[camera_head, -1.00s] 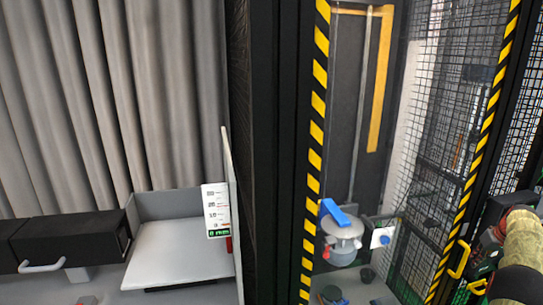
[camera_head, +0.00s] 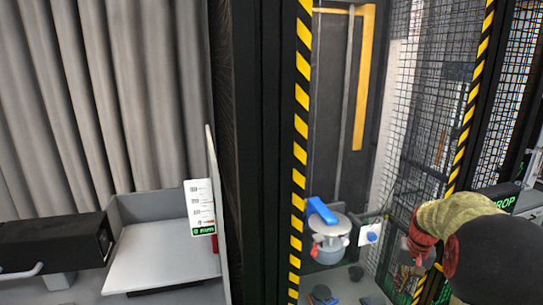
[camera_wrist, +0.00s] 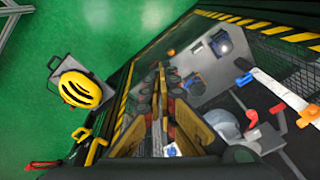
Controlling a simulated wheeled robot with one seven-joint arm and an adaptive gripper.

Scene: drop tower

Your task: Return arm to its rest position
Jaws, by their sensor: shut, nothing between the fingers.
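My arm enters the head view from the right. Its gripper end (camera_head: 420,262) is in front of the drop tower's mesh side and striped post, partly hidden by my own arm. In the wrist view my gripper (camera_wrist: 160,70) has its fingers together with nothing between them. It points along the tower's striped frame, and I cannot tell whether it touches anything.
The drop tower's black-and-yellow post (camera_head: 300,150) and mesh (camera_head: 425,100) stand close. Inside is a grey round device with a blue lever (camera_head: 321,211). A white tray (camera_head: 165,262) stands left. The wrist view shows a yellow domed object (camera_wrist: 80,89) and open green floor (camera_wrist: 45,120).

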